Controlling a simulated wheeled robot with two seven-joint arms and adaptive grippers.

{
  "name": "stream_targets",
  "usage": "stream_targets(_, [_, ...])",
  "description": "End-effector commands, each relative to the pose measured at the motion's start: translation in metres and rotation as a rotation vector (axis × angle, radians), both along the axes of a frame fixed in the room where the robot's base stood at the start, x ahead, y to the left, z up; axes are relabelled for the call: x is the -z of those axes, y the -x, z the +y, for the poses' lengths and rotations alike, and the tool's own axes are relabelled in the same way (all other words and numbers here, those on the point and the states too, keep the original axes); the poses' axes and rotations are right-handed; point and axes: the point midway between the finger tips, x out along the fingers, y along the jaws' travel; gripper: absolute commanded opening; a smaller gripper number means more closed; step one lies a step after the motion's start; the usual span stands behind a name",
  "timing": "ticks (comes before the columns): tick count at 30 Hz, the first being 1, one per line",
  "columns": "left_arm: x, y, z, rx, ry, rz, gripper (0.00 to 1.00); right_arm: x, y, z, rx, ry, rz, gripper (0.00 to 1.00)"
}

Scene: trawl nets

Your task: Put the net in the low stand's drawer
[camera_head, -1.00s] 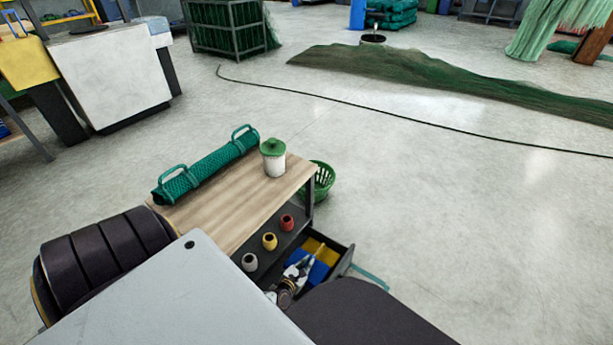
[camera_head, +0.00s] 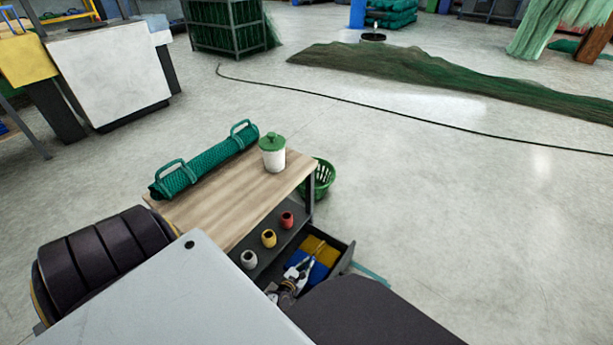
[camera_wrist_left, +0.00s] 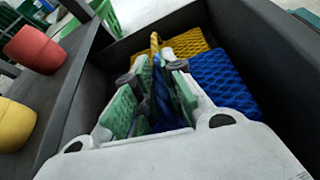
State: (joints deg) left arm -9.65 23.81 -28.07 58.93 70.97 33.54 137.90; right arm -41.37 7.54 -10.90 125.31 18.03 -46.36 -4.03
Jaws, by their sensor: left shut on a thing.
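The net, blue and yellow, (camera_head: 320,254) lies in the open drawer (camera_head: 344,262) of the low stand (camera_head: 240,192). It also shows in the left wrist view (camera_wrist_left: 222,82), with the blue part at the right and the yellow part behind. My left gripper (camera_head: 304,264) reaches down into the drawer. In the left wrist view its green-padded fingers (camera_wrist_left: 154,82) are shut on a raised fold of the net, blue between the pads and yellow beyond the tips. The gripper hides part of the net and the drawer floor. My right gripper is not in view.
On the stand's top are a green roll with handles (camera_head: 208,162) and a white jar with a green lid (camera_head: 272,155). White, yellow and red pots (camera_head: 269,238) stand on the shelf beside the drawer. A green basket (camera_head: 322,178) is behind. Floor at right is clear.

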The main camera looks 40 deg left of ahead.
Motion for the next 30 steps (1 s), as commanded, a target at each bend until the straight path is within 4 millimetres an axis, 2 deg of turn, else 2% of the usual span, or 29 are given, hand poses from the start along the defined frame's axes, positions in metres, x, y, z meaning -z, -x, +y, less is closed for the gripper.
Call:
stream_targets(12, [0.03, -0.001, 0.0, 0.0, -0.001, -0.003, 0.0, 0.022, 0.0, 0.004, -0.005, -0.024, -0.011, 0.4])
stream_targets(24, [0.034, 0.0, 0.0, 0.0, -0.001, 0.0, 0.0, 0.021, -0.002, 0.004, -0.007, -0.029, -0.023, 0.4])
stream_targets(25, [0.035, 0.001, 0.0, 0.001, 0.0, 0.002, 0.14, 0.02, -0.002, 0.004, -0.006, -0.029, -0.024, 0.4])
stream_targets(30, [0.035, 0.0, 0.0, 0.001, 0.0, 0.001, 0.33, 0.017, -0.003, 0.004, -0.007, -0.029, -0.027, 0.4])
